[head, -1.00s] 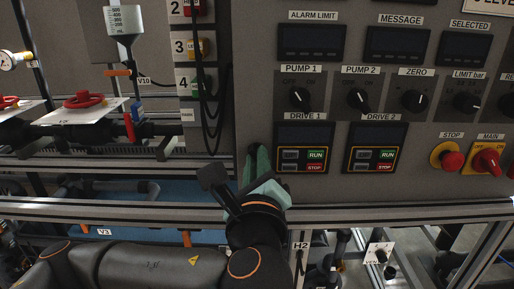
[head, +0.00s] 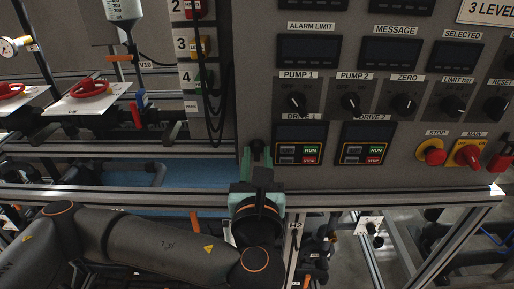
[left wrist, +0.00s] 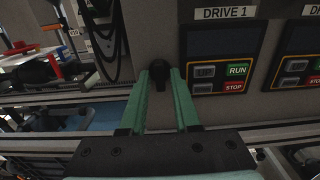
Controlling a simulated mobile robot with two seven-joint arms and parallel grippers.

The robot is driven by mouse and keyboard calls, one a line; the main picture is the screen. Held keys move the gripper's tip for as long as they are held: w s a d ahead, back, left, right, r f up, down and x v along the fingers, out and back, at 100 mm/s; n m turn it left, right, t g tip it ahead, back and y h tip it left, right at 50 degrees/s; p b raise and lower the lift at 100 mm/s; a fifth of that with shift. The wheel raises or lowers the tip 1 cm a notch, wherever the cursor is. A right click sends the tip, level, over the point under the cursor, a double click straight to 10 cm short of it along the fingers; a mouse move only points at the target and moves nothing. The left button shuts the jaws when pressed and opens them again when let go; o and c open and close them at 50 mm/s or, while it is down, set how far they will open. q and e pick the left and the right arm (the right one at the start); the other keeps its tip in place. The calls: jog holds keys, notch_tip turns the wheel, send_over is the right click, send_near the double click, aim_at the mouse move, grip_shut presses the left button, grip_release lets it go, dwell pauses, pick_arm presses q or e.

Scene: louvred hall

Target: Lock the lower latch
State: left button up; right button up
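A small dark latch knob (left wrist: 159,73) sits on the grey cabinet face, left of the DRIVE 1 unit, in the left wrist view. My left gripper (left wrist: 161,88) points at it with two green fingers apart, one on each side of the knob. I cannot tell whether either finger touches it. In the head view my left gripper (head: 257,150) is at the cabinet's lower left edge, and the fingers hide the knob there. My right gripper is in neither view.
The DRIVE 1 unit (head: 299,145) is close right of the fingers. A metal rail (head: 400,199) runs below the cabinet. Black cables (head: 203,85) hang at upper left. A red STOP button (head: 436,155) and a MAIN switch (head: 468,154) are further right.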

pick_arm(q)
jog(key=shift+o, duration=1.3)
jog(key=shift+s, duration=0.1)
jog(key=p, duration=0.4)
send_near(258, 154)
jog(key=shift+w+a, duration=0.1)
jog(key=shift+w, duration=0.8)
